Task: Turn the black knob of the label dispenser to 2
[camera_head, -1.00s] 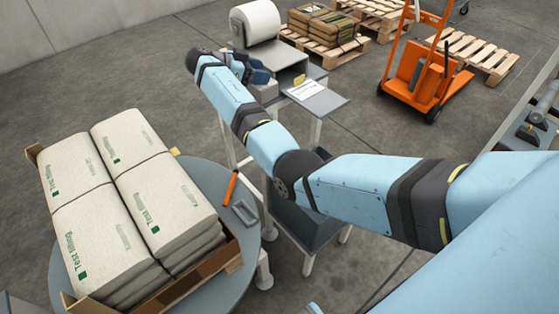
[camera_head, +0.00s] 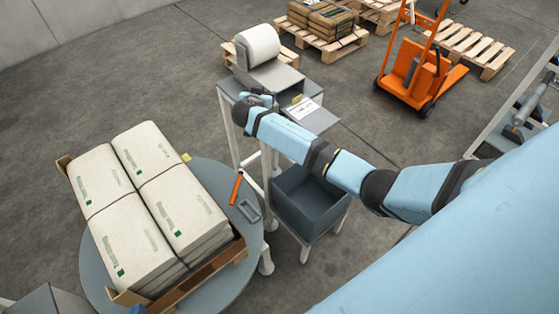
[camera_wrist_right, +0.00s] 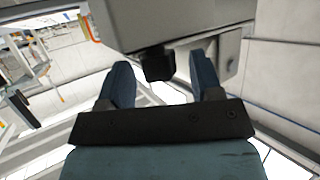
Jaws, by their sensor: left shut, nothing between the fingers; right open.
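The label dispenser (camera_head: 277,76) is a grey housing with a white roll (camera_head: 259,44), on a stand in the upper middle of the head view. My right arm reaches to its near left side; the right gripper is mostly hidden there by its wrist. In the right wrist view my right gripper (camera_wrist_right: 162,78) is open, with its blue fingers either side of the black knob (camera_wrist_right: 158,65) under the grey housing (camera_wrist_right: 180,20). Contact and the knob's setting cannot be told. A small blue tip of my left gripper (camera_head: 137,309) shows at the bottom edge, shut and empty.
A round table (camera_head: 225,187) at left carries a box of stacked white bags (camera_head: 120,215), an orange-handled tool (camera_head: 236,187) and a small grey item (camera_head: 249,210). A grey bin (camera_head: 310,205) stands below the dispenser. An orange lift truck (camera_head: 425,75) and pallets stand behind.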

